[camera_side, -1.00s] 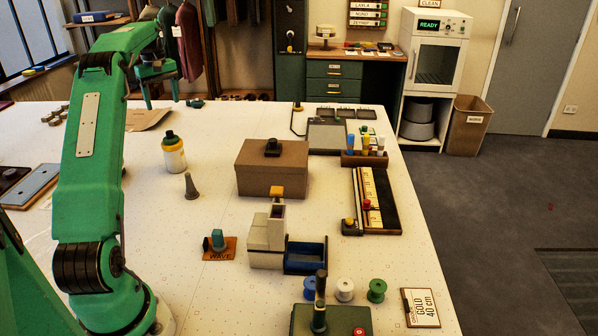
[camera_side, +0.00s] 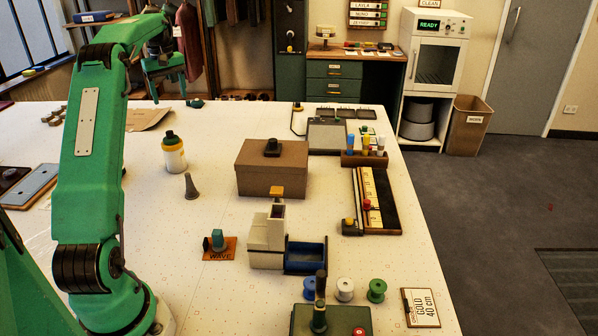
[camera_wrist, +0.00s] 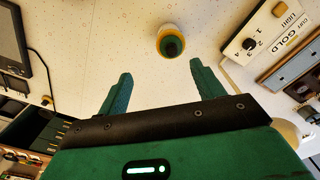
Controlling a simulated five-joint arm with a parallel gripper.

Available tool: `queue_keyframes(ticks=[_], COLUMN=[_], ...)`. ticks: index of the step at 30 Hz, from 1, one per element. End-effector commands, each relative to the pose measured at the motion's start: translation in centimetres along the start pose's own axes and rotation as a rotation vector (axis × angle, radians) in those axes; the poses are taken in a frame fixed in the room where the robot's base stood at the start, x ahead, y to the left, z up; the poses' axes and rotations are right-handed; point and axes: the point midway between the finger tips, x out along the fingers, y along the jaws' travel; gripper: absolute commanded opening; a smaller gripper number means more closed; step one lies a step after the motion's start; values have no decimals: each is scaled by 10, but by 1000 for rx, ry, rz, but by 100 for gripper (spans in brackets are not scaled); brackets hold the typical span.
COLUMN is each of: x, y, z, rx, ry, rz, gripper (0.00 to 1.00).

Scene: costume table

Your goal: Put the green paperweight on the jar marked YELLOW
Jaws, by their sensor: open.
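A white jar with a yellow band (camera_side: 174,158) stands upright at the left of the table in the side view. I cannot read its marking. A dark green piece with a darker top, seemingly the green paperweight (camera_side: 170,138), sits on top of the jar. In the wrist view the piece is a dark green disc (camera_wrist: 172,46) inside the jar's yellow rim (camera_wrist: 162,33). My gripper (camera_side: 168,93) is open and empty, raised beyond and above the jar. In the wrist view its fingers (camera_wrist: 160,70) are apart, with the jar beyond their tips.
A grey-green cone (camera_side: 191,187) stands in front of the jar. A small dark green item (camera_side: 195,103) lies at the far edge.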

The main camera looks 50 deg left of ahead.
Motion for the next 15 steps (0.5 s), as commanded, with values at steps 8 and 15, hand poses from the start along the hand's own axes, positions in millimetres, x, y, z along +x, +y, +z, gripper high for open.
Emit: queue_keyframes(ticks=[8,15], x=[-42,-70], y=[40,58], z=[79,161], rx=[214,422], ry=[55,107], rz=[40,82], gripper=[67,67])
